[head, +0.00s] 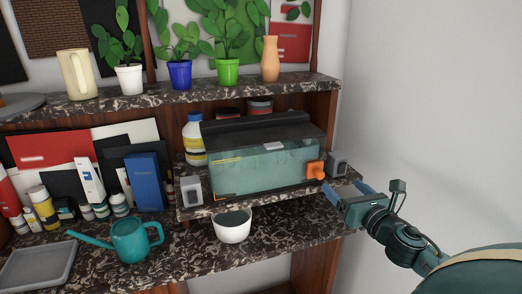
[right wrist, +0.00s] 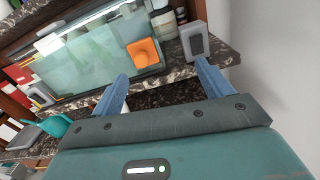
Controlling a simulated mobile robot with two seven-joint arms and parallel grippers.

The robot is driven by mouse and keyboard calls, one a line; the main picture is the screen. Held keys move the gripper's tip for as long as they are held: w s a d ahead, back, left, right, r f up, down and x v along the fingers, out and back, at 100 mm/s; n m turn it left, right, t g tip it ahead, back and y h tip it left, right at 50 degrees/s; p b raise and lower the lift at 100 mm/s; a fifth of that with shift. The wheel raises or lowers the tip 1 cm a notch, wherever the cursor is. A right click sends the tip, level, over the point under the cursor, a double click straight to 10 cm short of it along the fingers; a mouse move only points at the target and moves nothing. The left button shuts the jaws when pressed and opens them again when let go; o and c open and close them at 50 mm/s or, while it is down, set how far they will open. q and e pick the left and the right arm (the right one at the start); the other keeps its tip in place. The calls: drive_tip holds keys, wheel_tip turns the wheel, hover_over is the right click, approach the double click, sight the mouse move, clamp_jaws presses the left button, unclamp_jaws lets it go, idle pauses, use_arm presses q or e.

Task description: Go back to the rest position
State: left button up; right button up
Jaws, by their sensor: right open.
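My right gripper (head: 345,191) is open and empty at the right of the head view, in front of the right end of the middle shelf. In the right wrist view its two blue fingers (right wrist: 160,88) stand wide apart with nothing between them. An orange object (head: 316,169) is at the tank's lower right corner, beyond the fingers; it also shows in the right wrist view (right wrist: 144,52). My left gripper is not in view.
A glass tank (head: 262,170) stands on the middle shelf between two grey box-like objects (head: 191,190) (head: 338,164). A white bowl (head: 232,226) and teal watering can (head: 131,240) stand below. Potted plants line the top shelf (head: 200,94). The white wall (head: 430,90) is at right.

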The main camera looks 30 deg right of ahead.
drive_tip(key=shift+v, duration=0.8)
drive_tip(key=shift+w, duration=0.1)
drive_tip(key=s+a+f+m+g+y, duration=0.15)
drive_tip(key=a+f+m, duration=0.25)
drive_tip(key=f+m, duration=0.4)
drive_tip(key=s+a+f+m+g, duration=0.3)
drive_tip(key=a+f+m, duration=0.25)
drive_tip(key=f, duration=0.45)
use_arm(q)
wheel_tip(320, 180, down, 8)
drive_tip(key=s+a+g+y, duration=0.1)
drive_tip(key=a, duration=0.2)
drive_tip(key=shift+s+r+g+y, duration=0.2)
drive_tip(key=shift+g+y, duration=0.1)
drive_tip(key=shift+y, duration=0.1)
use_arm(e)
drive_tip(key=s+a+f+m+g+y, duration=0.1)
drive_tip(key=a+f+m, duration=0.3)
drive_tip(key=a, duration=0.4)
drive_tip(key=s+a+f+m+g+y, duration=0.1)
drive_tip(key=s+a+f+m+y, duration=0.1)
drive_tip(key=a+m, duration=0.4)
drive_tip(key=s+a+f+m+g+y, duration=0.1)
drive_tip(key=s+a+f+m+y, duration=0.1)
drive_tip(key=a+f+m, duration=0.3)
drive_tip(key=s+a+m, duration=0.1)
drive_tip(key=a, duration=0.3)
drive_tip(key=shift+s+a+f, duration=0.3)
drive_tip(key=shift+s+a, duration=0.05)
